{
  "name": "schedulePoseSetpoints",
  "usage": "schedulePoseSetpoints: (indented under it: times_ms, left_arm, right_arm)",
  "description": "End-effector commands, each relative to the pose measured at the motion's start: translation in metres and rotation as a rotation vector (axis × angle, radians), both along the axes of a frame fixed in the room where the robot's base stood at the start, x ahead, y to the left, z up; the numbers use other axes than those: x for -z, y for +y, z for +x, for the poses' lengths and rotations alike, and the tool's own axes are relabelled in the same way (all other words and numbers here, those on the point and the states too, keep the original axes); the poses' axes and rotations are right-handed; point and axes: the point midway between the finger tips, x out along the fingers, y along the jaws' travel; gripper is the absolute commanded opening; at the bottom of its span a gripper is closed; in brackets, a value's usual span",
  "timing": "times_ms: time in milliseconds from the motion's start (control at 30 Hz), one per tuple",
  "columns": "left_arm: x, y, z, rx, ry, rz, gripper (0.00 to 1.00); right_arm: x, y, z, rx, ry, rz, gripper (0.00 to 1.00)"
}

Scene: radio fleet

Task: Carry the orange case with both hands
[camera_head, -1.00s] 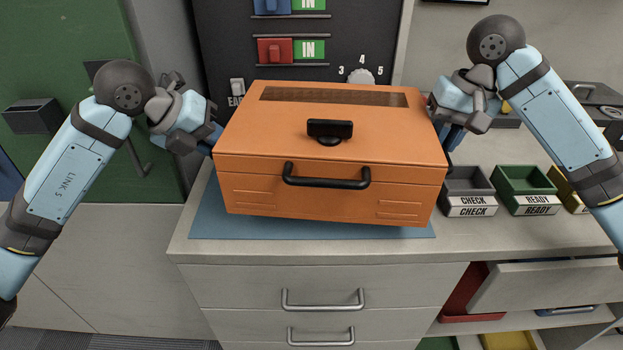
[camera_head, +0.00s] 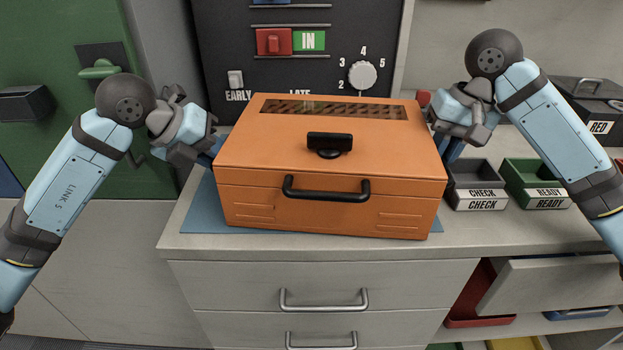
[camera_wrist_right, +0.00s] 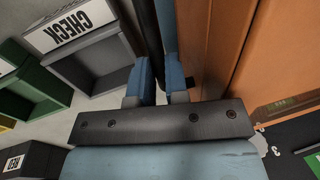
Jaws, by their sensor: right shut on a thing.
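The orange case (camera_head: 270,150), with a black front handle and a black latch on its shut lid, is between my two grippers over a blue mat (camera_head: 195,215). Its lower right front edge covers part of the mat's front edge. I cannot tell whether it touches the mat. My left gripper (camera_head: 214,150) is at the case's left side; its fingertips are mostly hidden. My right gripper (camera_head: 447,148) is at the right side. In the right wrist view its blue fingers (camera_wrist_right: 165,82) are shut on a dark bar beside the orange wall (camera_wrist_right: 225,50).
A CHECK tray (camera_head: 478,203) and a green READY tray (camera_head: 545,203) stand on the counter (camera_head: 300,247) right of the case. A black RED box (camera_head: 590,110) is behind them. A control panel (camera_head: 300,70) rises behind.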

Motion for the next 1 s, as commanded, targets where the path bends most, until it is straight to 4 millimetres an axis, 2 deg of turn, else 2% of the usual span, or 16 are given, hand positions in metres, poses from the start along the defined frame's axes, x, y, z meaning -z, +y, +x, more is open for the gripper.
schedulePoseSetpoints:
  times_ms: [67, 100, 167, 200, 467, 567, 1000]
  left_arm:
    - [0.006, 0.002, 0.001, -0.004, -0.003, 0.001, 0.00]
    - [0.003, 0.002, 0.001, -0.004, 0.000, 0.002, 0.24]
    - [0.003, 0.002, 0.001, -0.004, 0.000, 0.002, 0.38]
    - [0.003, 0.001, 0.001, -0.004, 0.000, 0.002, 0.40]
    - [0.002, 0.000, 0.000, -0.001, -0.001, 0.001, 0.40]
    - [-0.006, 0.000, 0.001, -0.001, -0.003, 0.000, 0.40]
    - [-0.084, 0.001, 0.001, -0.002, -0.005, 0.001, 0.40]
  right_arm:
    - [0.006, -0.002, 0.001, 0.004, -0.002, -0.002, 0.00]
    - [0.003, -0.002, 0.000, 0.004, 0.000, -0.003, 0.24]
    - [0.003, -0.002, 0.000, 0.003, 0.000, -0.003, 0.37]
    - [0.003, -0.001, 0.000, 0.003, 0.001, -0.002, 0.40]
    - [0.003, 0.000, 0.000, 0.001, 0.000, -0.001, 0.40]
    - [0.003, 0.000, 0.000, 0.001, 0.000, -0.001, 0.40]
    - [0.003, 0.000, 0.000, 0.000, 0.000, 0.000, 0.40]
